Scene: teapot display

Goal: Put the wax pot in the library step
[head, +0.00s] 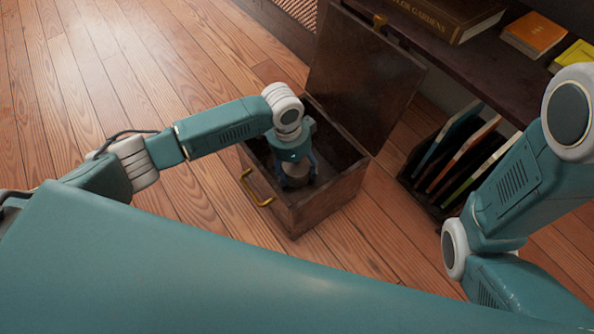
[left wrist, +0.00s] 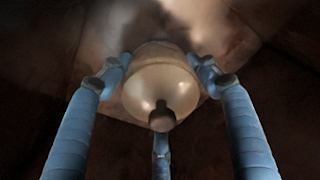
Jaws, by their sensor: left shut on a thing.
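The library step (head: 325,204) is a dark wooden box on the floor, with its lid (head: 362,75) raised and a brass handle (head: 257,190) on its side. My left gripper (head: 297,182) reaches down inside the box. In the left wrist view its blue fingers (left wrist: 160,88) are shut around the wax pot (left wrist: 158,84), a pale, shiny rounded pot with a small knob on top. In the head view the pot is mostly hidden by the gripper. I cannot tell whether its base touches the box floor. My right gripper is out of view.
A dark shelf (head: 480,62) at the upper right holds a large brown book (head: 445,14), an orange book (head: 534,34) and a yellow one (head: 575,58). Below it stands a rack of upright thin items (head: 462,155). The wooden floor at left is clear.

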